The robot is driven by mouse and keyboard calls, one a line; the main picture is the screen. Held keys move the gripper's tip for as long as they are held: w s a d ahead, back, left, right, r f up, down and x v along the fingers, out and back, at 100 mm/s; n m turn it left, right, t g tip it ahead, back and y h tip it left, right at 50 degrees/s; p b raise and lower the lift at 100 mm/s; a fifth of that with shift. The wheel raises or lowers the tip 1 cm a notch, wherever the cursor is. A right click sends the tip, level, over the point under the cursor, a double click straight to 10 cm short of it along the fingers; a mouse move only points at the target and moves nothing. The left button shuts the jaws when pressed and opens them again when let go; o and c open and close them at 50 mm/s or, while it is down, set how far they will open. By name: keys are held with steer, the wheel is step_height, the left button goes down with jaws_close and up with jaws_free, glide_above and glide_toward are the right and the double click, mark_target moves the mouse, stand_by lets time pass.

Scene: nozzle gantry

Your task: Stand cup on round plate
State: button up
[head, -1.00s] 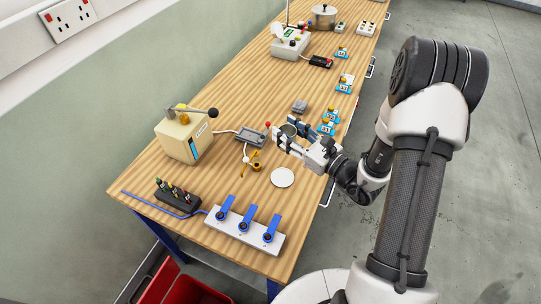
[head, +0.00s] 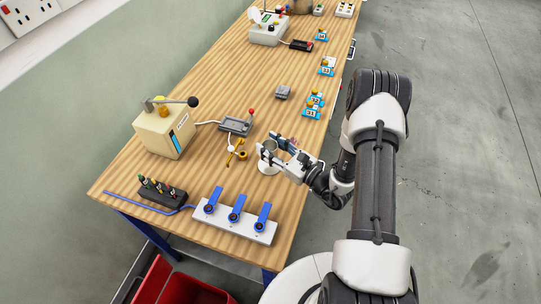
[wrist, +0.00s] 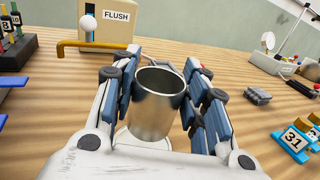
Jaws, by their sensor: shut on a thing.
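A metal cup (wrist: 160,105) stands upright between the fingers of my gripper (wrist: 165,95), which is shut on it; it also shows in the head view (head: 271,147). The white round plate (head: 267,169) lies on the bench beneath the cup in the head view, partly hidden by my gripper. In the wrist view the plate's rim (wrist: 128,142) shows past the cup's lower left side. I cannot tell whether the cup's base touches the plate.
A beige box marked FLUSH (wrist: 110,32) with a yellow spout (head: 238,152) stands behind the cup. A white panel with blue levers (head: 235,221) sits near the front edge. Small blue numbered stands (head: 312,105) line the right edge.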

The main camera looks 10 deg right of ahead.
steer(key=shift+f+b, duration=0.5)
steer(key=shift+f, duration=1.5)
steer(key=shift+f, duration=0.1)
steer(key=shift+f, duration=0.15)
steer(key=o, duration=1.1)
